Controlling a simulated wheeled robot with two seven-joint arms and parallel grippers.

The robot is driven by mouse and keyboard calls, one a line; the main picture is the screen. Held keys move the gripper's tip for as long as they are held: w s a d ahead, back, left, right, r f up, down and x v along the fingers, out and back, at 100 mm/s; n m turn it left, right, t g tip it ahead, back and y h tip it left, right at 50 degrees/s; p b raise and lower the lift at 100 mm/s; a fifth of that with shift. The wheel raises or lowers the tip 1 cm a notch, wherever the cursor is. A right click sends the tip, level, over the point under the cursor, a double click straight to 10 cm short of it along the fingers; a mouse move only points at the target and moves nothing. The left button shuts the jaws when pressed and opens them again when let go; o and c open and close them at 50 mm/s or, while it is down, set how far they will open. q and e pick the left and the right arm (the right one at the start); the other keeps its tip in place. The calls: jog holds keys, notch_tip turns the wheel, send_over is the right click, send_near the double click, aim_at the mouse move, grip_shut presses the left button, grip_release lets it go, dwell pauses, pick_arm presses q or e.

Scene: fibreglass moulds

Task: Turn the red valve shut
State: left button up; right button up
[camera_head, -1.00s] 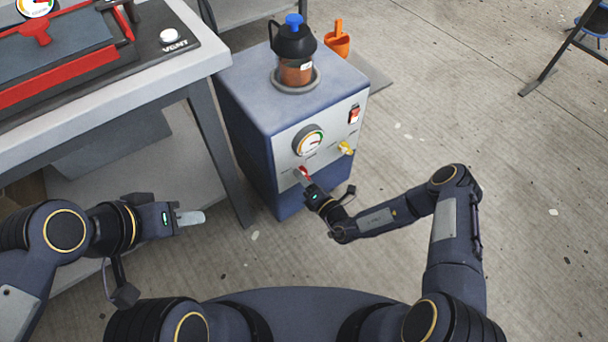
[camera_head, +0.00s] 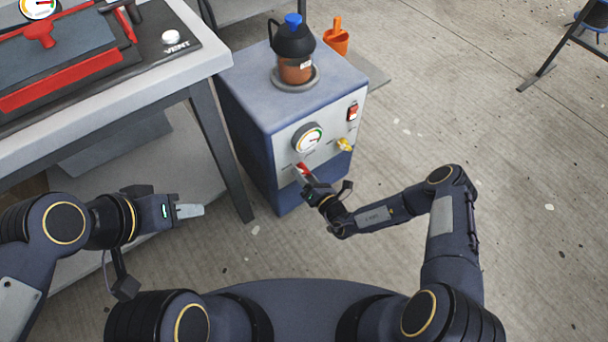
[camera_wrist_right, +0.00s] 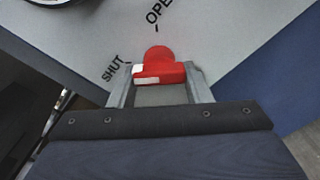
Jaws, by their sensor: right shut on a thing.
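The red valve (camera_head: 302,168) is on the lower front of the blue and grey cabinet (camera_head: 245,92). My right gripper (camera_head: 307,179) is at it. In the right wrist view the red valve (camera_wrist_right: 158,62) sits between the two fingers of my right gripper (camera_wrist_right: 160,80), which is shut on it. The valve's white mark is at its left end, close to the tick beside the printed SHUT; the OPEN print is above. My left gripper (camera_head: 189,211) is clear of the cabinet, left of it; I cannot tell its finger gap.
The cabinet front also has a gauge (camera_head: 308,138), a yellow knob (camera_head: 344,145) and a red switch (camera_head: 353,112). A black-lidded pot (camera_head: 293,52) stands on top. A workbench (camera_head: 150,88) is at left. Open floor lies to the right.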

jog(key=o, duration=1)
jog(key=shift+s+d, duration=0.1)
jog(key=p+v, duration=0.1)
jog(key=v, duration=0.6)
jog(key=shift+s+p, duration=0.2)
jog(key=shift+p, duration=0.2)
jog(key=shift+d, duration=0.2)
